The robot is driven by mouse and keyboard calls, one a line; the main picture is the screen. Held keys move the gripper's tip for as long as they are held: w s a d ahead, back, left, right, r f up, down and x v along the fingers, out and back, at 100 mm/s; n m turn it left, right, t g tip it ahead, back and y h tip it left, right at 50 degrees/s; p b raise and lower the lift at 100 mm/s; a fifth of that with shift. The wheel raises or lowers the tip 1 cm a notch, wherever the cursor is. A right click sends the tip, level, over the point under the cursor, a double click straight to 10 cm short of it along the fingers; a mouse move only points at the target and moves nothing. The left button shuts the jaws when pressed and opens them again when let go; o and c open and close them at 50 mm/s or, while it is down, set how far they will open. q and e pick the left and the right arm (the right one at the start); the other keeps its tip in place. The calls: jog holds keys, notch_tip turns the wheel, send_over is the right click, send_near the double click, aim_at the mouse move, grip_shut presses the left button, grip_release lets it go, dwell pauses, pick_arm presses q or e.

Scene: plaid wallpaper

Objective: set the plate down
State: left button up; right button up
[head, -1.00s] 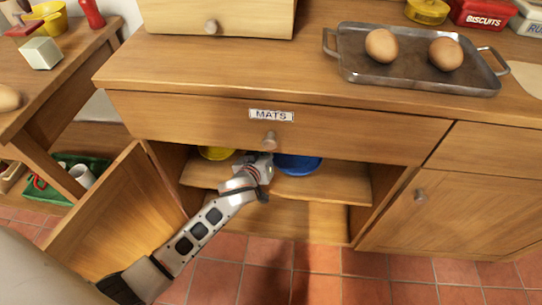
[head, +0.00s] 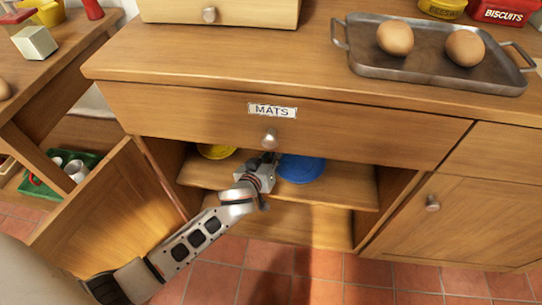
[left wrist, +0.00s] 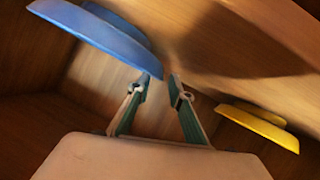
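A blue plate (head: 301,169) lies on the cabinet's shelf, right of my left gripper; in the left wrist view the blue plate (left wrist: 105,35) is at upper left. My left gripper (head: 269,157) reaches into the open cabinet under the drawer marked MATS. In the left wrist view the left gripper's fingers (left wrist: 159,86) are apart, with a gap between the tips. The plate's near edge is close to the tips; I cannot tell if they touch. My right gripper is not in view.
A yellow dish (head: 216,151) sits on the shelf (head: 340,187) left of the gripper. The open door (head: 110,205) stands left, and the MATS drawer (head: 350,130) is just above. A tray (head: 440,75) with two eggs is on the counter.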

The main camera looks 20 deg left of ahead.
pick_arm(q)
jog(key=shift+s+r, duration=0.2)
jog(key=shift+s, duration=0.05)
jog(key=p+v, duration=0.1)
jog(key=v, duration=0.1)
jog(key=p+v, duration=0.1)
jog(key=v, duration=0.2)
jog(key=shift+w+r+p, duration=0.25)
jog(key=shift+r+p, duration=0.05)
jog(key=shift+r, duration=0.05)
jog(key=p+v, duration=0.1)
jog(key=v, duration=0.4)
jog(key=shift+s+f+p, duration=0.1)
jog(key=shift+f+p, duration=0.1)
jog(key=shift+p, duration=0.2)
jog(key=shift+s+r, duration=0.15)
jog(key=shift+s, duration=0.7)
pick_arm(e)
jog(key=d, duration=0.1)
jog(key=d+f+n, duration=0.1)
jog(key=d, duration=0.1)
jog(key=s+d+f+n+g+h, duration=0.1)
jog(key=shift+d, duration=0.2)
pick_arm(q)
jog(key=shift+d, duration=0.1)
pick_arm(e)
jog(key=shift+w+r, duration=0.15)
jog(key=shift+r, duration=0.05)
